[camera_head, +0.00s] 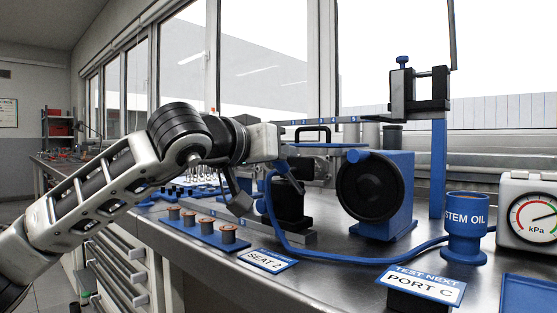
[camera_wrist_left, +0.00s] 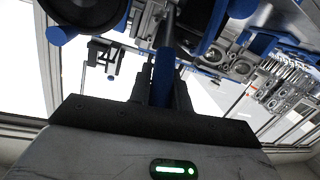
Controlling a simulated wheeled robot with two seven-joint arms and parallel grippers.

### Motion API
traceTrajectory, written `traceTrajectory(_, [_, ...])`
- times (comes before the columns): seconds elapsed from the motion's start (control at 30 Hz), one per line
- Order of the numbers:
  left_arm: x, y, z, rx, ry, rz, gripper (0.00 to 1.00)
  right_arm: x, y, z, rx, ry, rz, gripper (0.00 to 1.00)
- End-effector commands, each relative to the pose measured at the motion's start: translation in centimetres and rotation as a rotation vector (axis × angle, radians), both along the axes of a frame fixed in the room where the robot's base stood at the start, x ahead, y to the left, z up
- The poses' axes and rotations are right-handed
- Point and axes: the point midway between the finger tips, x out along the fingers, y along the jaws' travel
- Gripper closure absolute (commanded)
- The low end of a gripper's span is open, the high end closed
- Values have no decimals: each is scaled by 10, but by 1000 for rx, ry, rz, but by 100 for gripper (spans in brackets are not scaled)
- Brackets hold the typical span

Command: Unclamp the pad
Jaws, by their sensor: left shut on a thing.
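My left gripper (camera_head: 288,172) reaches in from the left, angled down over the middle of the bench. In the left wrist view, its fingers (camera_wrist_left: 162,92) are shut on a blue handle (camera_wrist_left: 163,70). A large round black disc (camera_head: 369,187) is set in a blue block (camera_head: 400,195) to the right of the gripper; I cannot tell whether it is the pad. A dark block (camera_head: 292,207) stands just below the gripper. The metal part behind the gripper is partly hidden by my arm. My right gripper is in neither view.
A blue hose (camera_head: 330,256) runs along the bench. Blue stem oil cup (camera_head: 466,228), kPa gauge (camera_head: 530,212) and PORT C sign (camera_head: 422,284) stand at right. A blue post (camera_head: 438,165) carries a black clamp. A blue tray of copper-coloured spools (camera_head: 205,230) lies front left.

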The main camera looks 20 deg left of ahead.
Motion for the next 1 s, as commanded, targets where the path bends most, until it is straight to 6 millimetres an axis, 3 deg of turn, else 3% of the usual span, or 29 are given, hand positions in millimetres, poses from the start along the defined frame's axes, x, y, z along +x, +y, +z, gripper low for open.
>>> traceTrajectory(0.27, [0,-1,0,1,-3,-2,100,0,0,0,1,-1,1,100])
traceTrajectory(0.3, [0,-1,0,1,-2,-2,70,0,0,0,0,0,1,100])
traceTrajectory(0.37, [0,0,0,1,-2,-2,59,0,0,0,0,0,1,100])
traceTrajectory(0.73, [-6,2,1,1,-1,0,59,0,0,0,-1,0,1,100])
traceTrajectory(0.87, [-24,8,4,3,-2,1,59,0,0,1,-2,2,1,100])
traceTrajectory(1.0, [-56,17,8,4,-5,2,59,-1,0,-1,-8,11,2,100])
